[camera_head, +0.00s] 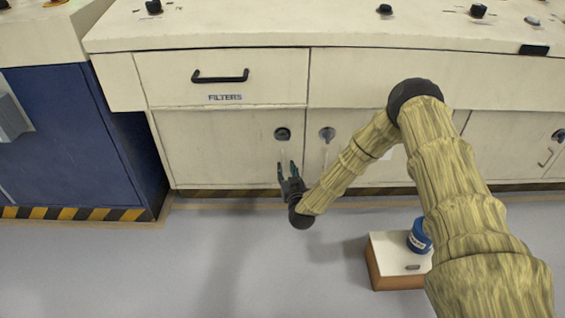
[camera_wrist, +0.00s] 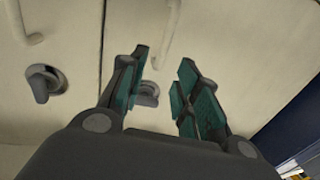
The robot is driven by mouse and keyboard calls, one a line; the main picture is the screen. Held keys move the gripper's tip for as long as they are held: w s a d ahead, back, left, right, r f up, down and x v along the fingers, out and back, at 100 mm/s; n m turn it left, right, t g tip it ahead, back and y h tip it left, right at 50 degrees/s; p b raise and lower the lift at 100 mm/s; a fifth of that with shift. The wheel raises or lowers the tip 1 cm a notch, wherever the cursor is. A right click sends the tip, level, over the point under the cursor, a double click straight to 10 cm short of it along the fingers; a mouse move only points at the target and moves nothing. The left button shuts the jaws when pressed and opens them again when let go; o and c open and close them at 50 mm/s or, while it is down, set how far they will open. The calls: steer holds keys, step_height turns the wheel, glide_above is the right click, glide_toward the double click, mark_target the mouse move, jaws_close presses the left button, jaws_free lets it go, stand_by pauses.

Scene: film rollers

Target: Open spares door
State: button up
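Two cream cabinet doors sit side by side below the counter: a left door (camera_head: 215,150) and a right door (camera_head: 360,165). No "spares" label is readable, so I cannot tell which is the spares door. The left door has a dark round latch (camera_head: 283,134) with a pale bar handle (camera_wrist: 169,35) beside it. The right door has a grey latch (camera_head: 327,133). Both doors look shut. My gripper (camera_head: 288,168) is open and empty in front of the left door, near its handle. In the wrist view the left door's latch (camera_wrist: 147,93) shows between my fingers.
The filters drawer (camera_head: 220,78), with a black handle, is shut above the left door. A blue cabinet (camera_head: 75,135) stands to the left. A low box (camera_head: 385,270) carrying a blue container (camera_head: 419,236) stands on the floor at the right. The floor at left is clear.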

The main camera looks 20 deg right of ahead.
mark_target(283, 160)
steer(key=w+b, duration=0.1)
steer(key=w, duration=0.1)
steer(key=w+b, duration=0.1)
steer(key=w, duration=0.4)
steer(key=shift+w+d+b, duration=0.2)
steer(key=shift+d+b, duration=0.1)
steer(key=shift+b, duration=0.1)
steer(key=shift+c, duration=0.2)
jaws_close()
